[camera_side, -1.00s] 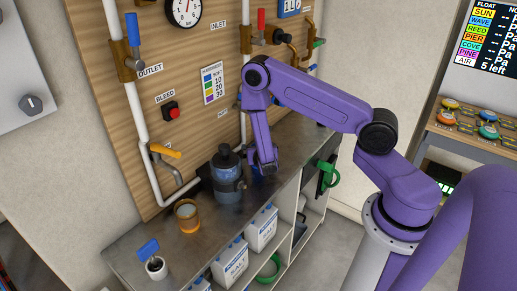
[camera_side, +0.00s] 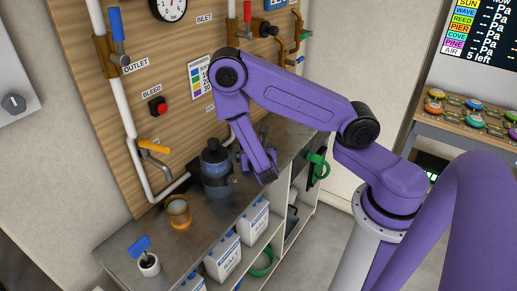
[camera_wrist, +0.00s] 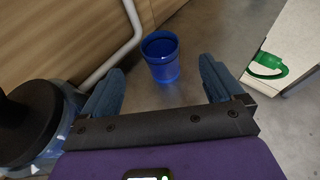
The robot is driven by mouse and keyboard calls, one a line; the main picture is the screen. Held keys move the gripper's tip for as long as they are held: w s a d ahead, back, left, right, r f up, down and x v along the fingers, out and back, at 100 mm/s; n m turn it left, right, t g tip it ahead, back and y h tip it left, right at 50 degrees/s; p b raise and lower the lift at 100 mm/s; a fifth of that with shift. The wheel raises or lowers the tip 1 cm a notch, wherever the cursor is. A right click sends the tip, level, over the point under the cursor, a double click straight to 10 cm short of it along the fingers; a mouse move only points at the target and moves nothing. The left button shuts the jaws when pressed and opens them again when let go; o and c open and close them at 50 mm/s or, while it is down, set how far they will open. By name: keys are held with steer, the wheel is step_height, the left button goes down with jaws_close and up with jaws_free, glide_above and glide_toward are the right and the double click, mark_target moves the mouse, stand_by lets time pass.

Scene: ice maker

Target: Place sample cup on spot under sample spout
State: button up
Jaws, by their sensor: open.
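A blue cup (camera_wrist: 161,60) stands upright on the grey bench top in the wrist view. My gripper (camera_wrist: 162,76) is open, with one finger on each side of the cup's line. The cup looks just beyond the fingertips, and neither finger clearly touches it. In the side view my arm hides the blue cup and most of the fingers. An amber cup (camera_side: 178,213) stands on the bench near this spout. I cannot tell which cup is the sample cup.
A dark-topped blue bottle (camera_side: 215,172) stands beside my gripper, close to its left finger in the wrist view (camera_wrist: 35,125). A white pipe (camera_wrist: 112,55) runs behind. White cartons (camera_side: 223,256) sit on the shelf below.

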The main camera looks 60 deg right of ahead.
steer(key=s+r+m+g+h, duration=0.1)
steer(key=s+r+m+g, duration=0.4)
steer(key=s+r+m, duration=0.4)
steer(key=s+a+r+m+g+y, duration=0.2)
steer(key=s+a+y, duration=0.3)
steer(key=s, duration=0.3)
steer(key=s+a+r+m+g+y, duration=0.2)
steer(key=s+a+r+m+y, duration=0.1)
steer(key=s+a+r+y, duration=0.2)
steer(key=s+a+y, duration=0.1)
steer(key=s+a, duration=0.1)
steer(key=shift+s+r, duration=0.2)
steer(key=shift+s, duration=0.15)
